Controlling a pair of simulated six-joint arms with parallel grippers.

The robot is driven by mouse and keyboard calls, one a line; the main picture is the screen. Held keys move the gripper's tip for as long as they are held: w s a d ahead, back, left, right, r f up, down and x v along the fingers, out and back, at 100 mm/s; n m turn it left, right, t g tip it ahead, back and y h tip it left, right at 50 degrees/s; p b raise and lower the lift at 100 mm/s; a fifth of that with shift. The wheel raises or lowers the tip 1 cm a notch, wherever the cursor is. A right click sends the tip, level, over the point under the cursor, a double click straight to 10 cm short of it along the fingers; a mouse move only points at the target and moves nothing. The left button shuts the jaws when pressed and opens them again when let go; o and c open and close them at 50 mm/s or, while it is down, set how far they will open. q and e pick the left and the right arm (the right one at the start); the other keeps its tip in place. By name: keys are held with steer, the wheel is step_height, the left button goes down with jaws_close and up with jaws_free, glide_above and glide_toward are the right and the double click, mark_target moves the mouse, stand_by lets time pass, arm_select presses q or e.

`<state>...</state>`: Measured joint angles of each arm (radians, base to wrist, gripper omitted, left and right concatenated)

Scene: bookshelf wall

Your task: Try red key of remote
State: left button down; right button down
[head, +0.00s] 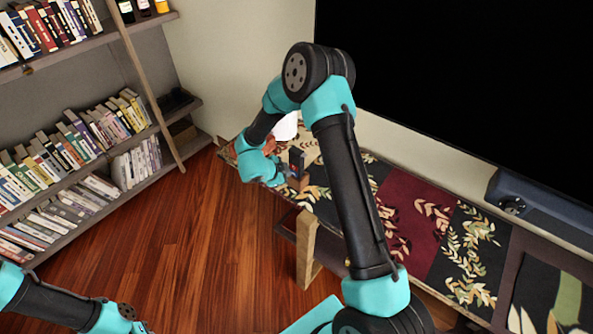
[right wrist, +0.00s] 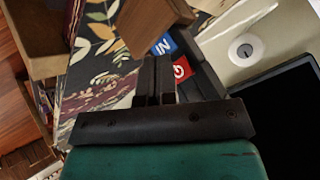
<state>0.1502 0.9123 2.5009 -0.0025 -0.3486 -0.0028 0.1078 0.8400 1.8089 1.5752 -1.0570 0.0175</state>
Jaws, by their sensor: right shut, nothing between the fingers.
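The remote (right wrist: 203,72) is a dark slab, partly hidden behind my right gripper in the right wrist view. It has a red key (right wrist: 182,69) with a white power sign and a blue key (right wrist: 163,45) marked "IN". My right gripper (right wrist: 155,62) is shut and empty, its fingertips just left of the red key in the picture. I cannot tell whether they touch the remote. In the head view the right gripper (head: 287,178) is small, over the patterned bench by the wall. My left arm shows at the lower left; its fingers are not clear at the edge.
A brown wooden block (right wrist: 150,22) stands close beside the remote. The patterned bench runs (head: 398,215) below a large black screen (head: 470,85). A bookshelf (head: 95,165) fills the left. The wooden floor (head: 190,240) between is clear.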

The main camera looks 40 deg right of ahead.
steer(key=shift+d, duration=0.1)
steer(key=shift+w+d, duration=0.15)
steer(key=shift+d, duration=0.2)
steer(key=shift+w+d, duration=0.1)
steer(key=shift+d, duration=0.2)
stand_by(0.8)
steer(key=shift+a, duration=0.15)
steer(key=shift+s+a, duration=0.25)
steer(key=shift+a, duration=0.4)
steer(key=shift+s+a, duration=0.3)
steer(key=shift+a, duration=0.65)
steer(key=shift+s+a, duration=0.25)
steer(key=shift+a, duration=0.7)
steer(key=shift+s+a, duration=0.3)
steer(key=shift+a, duration=0.65)
